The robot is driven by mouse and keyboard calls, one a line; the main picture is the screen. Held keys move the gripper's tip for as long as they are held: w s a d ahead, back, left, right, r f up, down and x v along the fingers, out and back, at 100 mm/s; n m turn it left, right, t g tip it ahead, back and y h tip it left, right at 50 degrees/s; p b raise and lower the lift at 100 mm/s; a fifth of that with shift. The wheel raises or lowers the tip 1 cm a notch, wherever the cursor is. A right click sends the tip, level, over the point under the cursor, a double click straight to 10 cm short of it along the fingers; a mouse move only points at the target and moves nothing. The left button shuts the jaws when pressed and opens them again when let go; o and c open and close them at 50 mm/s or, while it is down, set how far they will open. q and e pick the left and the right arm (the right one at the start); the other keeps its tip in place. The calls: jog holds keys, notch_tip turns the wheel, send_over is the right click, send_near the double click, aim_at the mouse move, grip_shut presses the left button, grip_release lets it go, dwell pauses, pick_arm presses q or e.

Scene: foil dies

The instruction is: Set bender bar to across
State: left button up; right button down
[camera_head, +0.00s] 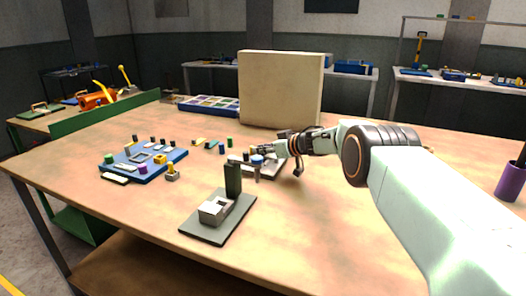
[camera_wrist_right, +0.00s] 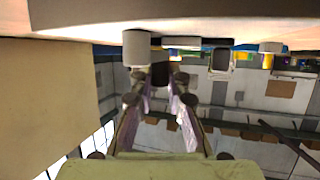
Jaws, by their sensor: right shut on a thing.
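The bender is a low device with a grey base plate (camera_head: 268,170) near the middle of the table, with a blue-topped post (camera_head: 257,161) on it. My right gripper (camera_head: 272,152) reaches in from the right and is at the bender, low over its plate. It is shut on the bender bar, which is mostly hidden by the fingers in the head view. In the right wrist view, which is upside down, the fingers (camera_wrist_right: 160,85) close on a dark part beside a pale cylinder (camera_wrist_right: 137,48). The bar's exact angle cannot be told. My left gripper is out of view.
A dark upright block on a grey plate (camera_head: 236,218) stands in front of the bender. A blue board with small parts (camera_head: 130,170) lies at left. A large beige box (camera_head: 280,90) stands behind. A purple cup (camera_head: 511,180) is at right.

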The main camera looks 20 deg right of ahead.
jog(key=shift+a+r, duration=0.1)
jog(key=shift+r, duration=0.1)
jog(key=c, duration=1.4)
grip_release()
jog(key=shift+f, duration=0.1)
jog(key=shift+o, duration=0.5)
jog(key=shift+f, duration=0.1)
jog(key=v, duration=1.2)
jog(key=shift+r, duration=0.2)
